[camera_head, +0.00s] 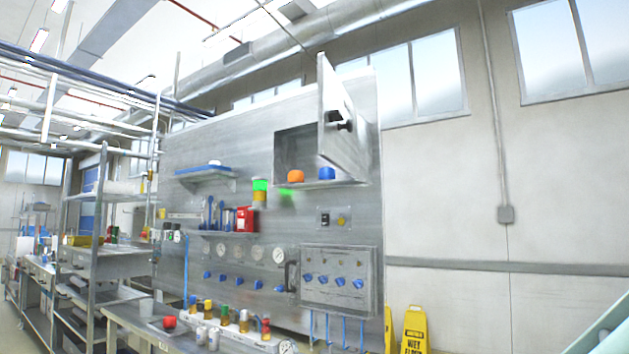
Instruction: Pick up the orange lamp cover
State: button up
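The orange lamp cover (296,176) is a small rounded cap. The cabinet's white door (337,115) with a black handle (341,122) stands open. My gripper does not show in this view.
A lit green lamp (260,190) is mounted left of the cabinet. Below are gauges, blue valves (340,282) and a bench (130,318) with bottles and a red object (169,322). Shelving (100,262) stands left. Yellow wet-floor signs (413,330) stand right.

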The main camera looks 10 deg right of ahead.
aim_at(294, 176)
jog(key=i+j+z, duration=0.1)
jog(key=z, duration=0.35)
jog(key=i+j+z, duration=0.1)
jog(key=z, duration=0.4)
jog(key=j+z, duration=0.25)
jog(key=z, duration=0.2)
jog(key=j+z, duration=0.25)
jog(key=j, duration=0.45)
jog(key=i+j+z, duration=0.1)
jog(key=j+z, duration=0.15)
jog(key=j, duration=0.45)
jog(key=j+z, duration=0.25)
jog(key=j, duration=0.45)
jog(key=k+j+z, duration=0.25)
jog(key=j, duration=0.4)
jog(key=i, duration=0.1)
